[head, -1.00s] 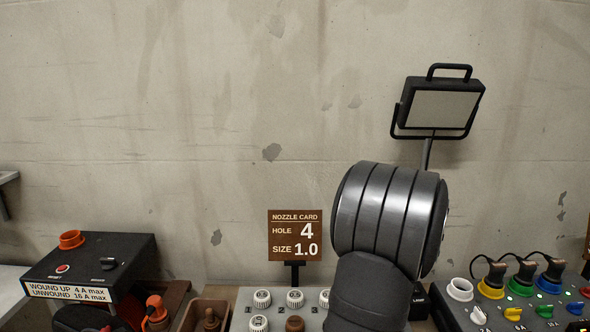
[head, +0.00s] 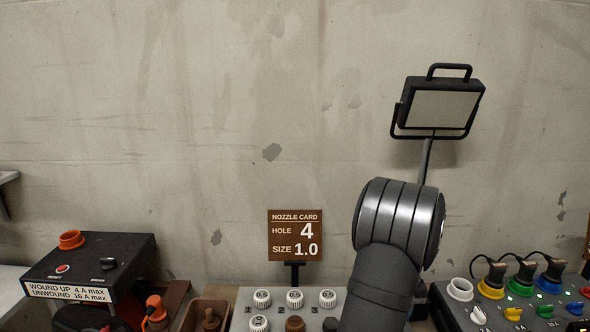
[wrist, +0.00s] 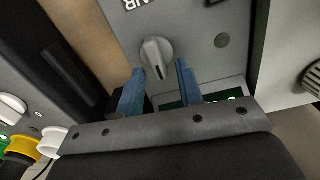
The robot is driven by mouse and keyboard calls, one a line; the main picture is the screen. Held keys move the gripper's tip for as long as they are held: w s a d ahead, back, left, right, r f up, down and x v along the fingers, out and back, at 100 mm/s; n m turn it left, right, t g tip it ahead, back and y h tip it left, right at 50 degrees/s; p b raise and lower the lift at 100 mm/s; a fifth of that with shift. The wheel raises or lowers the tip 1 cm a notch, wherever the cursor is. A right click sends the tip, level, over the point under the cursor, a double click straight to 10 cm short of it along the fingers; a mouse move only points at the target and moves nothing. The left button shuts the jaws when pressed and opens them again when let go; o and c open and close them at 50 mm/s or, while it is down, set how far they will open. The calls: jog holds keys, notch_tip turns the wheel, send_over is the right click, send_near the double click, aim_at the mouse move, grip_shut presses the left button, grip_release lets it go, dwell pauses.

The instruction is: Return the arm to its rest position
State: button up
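My gripper (wrist: 160,90) shows in the wrist view with its two blue fingers apart and nothing between them. A grey rotary knob (wrist: 155,57) on a grey panel (wrist: 200,30) lies just beyond the fingertips; I cannot tell whether they touch it. In the head view only a dark, rounded part of my arm shows at the lower right of centre, and my gripper is out of that picture.
A nozzle card (head: 295,235) reading hole 4, size 1.0 stands behind a grey block (head: 244,310) with numbered nozzles. A socket panel (head: 455,312) with coloured plugs is at right, a work lamp (head: 437,104) behind. A black box (head: 95,262) stands left.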

jog(key=m, duration=0.4)
jog(key=shift+s+d, duration=0.1)
jog(key=shift+d, duration=0.15)
jog(key=shift+s+d+m, duration=0.1)
jog(key=shift+d+m, duration=0.1)
jog(key=shift+m, duration=1.7)
jog(key=shift+r, duration=0.1)
notch_tip(320, 180, up, 17)
jog(key=s+a+n, duration=0.1)
jog(key=n, duration=0.6)
notch_tip(320, 180, down, 17)
jog(key=shift+f, duration=0.1)
